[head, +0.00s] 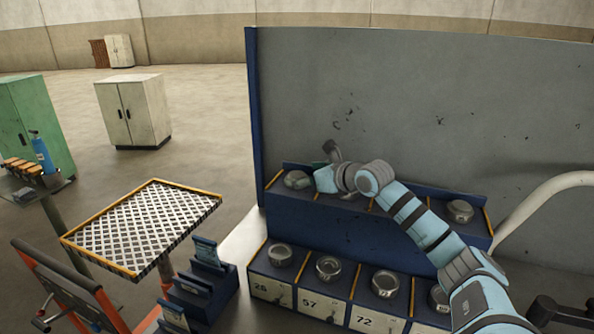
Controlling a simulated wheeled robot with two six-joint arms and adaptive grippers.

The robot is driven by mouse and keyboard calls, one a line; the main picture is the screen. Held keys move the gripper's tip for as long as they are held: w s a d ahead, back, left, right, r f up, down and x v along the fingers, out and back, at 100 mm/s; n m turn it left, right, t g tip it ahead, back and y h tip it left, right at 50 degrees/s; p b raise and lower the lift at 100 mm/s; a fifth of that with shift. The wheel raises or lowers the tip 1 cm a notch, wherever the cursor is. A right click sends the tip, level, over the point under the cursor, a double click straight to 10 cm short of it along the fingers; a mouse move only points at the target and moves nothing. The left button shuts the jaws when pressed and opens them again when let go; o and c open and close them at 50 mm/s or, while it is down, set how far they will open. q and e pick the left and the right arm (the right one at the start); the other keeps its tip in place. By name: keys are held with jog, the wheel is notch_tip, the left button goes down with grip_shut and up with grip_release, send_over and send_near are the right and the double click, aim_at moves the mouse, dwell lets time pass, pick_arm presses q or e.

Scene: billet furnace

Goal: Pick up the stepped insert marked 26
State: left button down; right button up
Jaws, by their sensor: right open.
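The lower row of the blue rack has numbered bays. The leftmost label (260,287) seems to read 26, though it is small. A round grey metal insert (280,254) sits in that bay, apart from any gripper. My right gripper (324,163) is open, over the left part of the upper shelf. It is beside another round metal insert (297,180) on that shelf; I cannot tell whether they touch. My right arm hides the middle of the upper shelf. My left gripper is not in view.
Inserts also sit in the bays labelled 57 (328,268) and 72 (385,283), and at the upper right (460,211). A tall grey panel (430,110) backs the rack. A checkered tray table (146,226) stands left, with open floor beyond.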

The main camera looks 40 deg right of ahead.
jog(key=shift+x, duration=1.25)
jog(key=shift+s+r, duration=0.1)
jog(key=shift+s, duration=0.15)
jog(key=c, duration=1.6)
grip_shut()
jog(key=shift+w+r, duration=0.1)
